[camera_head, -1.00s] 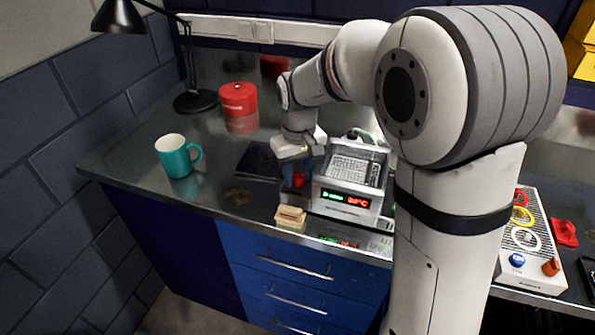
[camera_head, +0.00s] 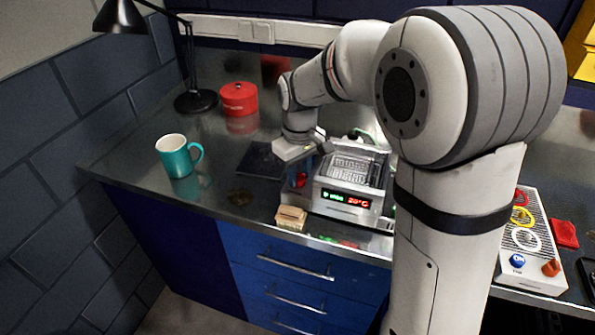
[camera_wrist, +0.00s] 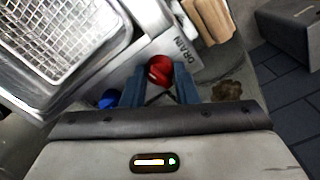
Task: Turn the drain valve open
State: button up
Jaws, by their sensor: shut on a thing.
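The drain valve is a red knob (camera_wrist: 159,71) on the side of a metal tank (camera_head: 345,200), beside the word DRAIN in the wrist view. In the head view the red knob (camera_head: 301,180) shows partly, at the tank's left side. My gripper (camera_wrist: 160,76) has its two blue fingers on either side of the knob and is shut on it. In the head view my gripper (camera_head: 302,168) reaches down beside the tank. The fingers hide part of the knob. The tank holds a wire basket (camera_wrist: 65,35), and its front has a lit green and red display.
A wooden block (camera_head: 291,217) lies close to the tank at the bench's front edge. A blue knob (camera_wrist: 109,98) sits near the left finger. A teal mug (camera_head: 177,158), a red tin (camera_head: 239,99) and a dark flat pad (camera_head: 261,160) stand left on the bench.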

jog(key=o, duration=1)
notch_tip(320, 180, up, 8)
jog(key=shift+f, duration=0.1)
